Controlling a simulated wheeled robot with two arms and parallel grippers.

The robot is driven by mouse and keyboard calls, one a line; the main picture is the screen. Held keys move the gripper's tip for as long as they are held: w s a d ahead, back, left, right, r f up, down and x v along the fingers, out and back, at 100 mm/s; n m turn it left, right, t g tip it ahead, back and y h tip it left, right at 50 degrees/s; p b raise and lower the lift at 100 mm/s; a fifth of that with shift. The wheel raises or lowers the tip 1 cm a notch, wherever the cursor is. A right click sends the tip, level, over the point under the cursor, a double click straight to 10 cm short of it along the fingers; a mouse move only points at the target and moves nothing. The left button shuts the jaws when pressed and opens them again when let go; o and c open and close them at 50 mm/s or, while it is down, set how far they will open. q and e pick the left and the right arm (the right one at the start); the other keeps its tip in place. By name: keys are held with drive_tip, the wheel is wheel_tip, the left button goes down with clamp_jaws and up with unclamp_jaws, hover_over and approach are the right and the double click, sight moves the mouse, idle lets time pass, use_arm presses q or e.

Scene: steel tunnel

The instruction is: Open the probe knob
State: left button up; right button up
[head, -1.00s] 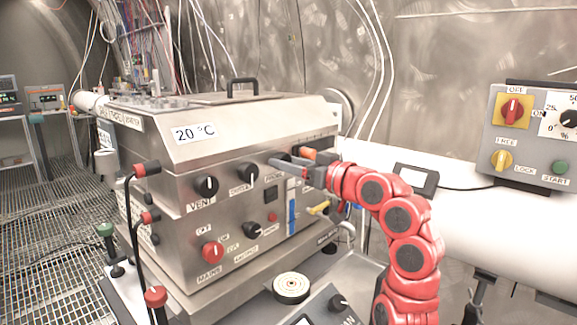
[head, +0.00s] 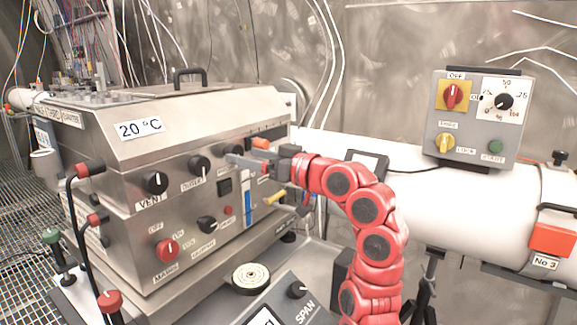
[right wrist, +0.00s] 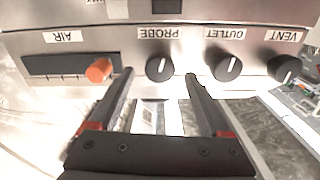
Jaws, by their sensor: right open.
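The probe knob (right wrist: 159,68) is a round black knob with a white pointer line, on the steel front panel under a label reading PROBE, which appears upside down in the right wrist view. In the head view my right gripper (head: 243,160) is at the panel. My left gripper is not in view.
The outlet knob (right wrist: 228,67) and vent knob (right wrist: 284,69) sit on one side of the probe knob. The orange air slider (right wrist: 99,70) is close on the other side. A red main switch (head: 167,249) is lower on the panel.

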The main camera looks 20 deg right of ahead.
drive_tip(key=v, duration=1.4)
drive_tip(key=shift+s+d+p, duration=0.2)
drive_tip(key=shift+s+p, duration=0.15)
drive_tip(key=shift+p, duration=0.1)
drive_tip(key=shift+f, duration=0.1)
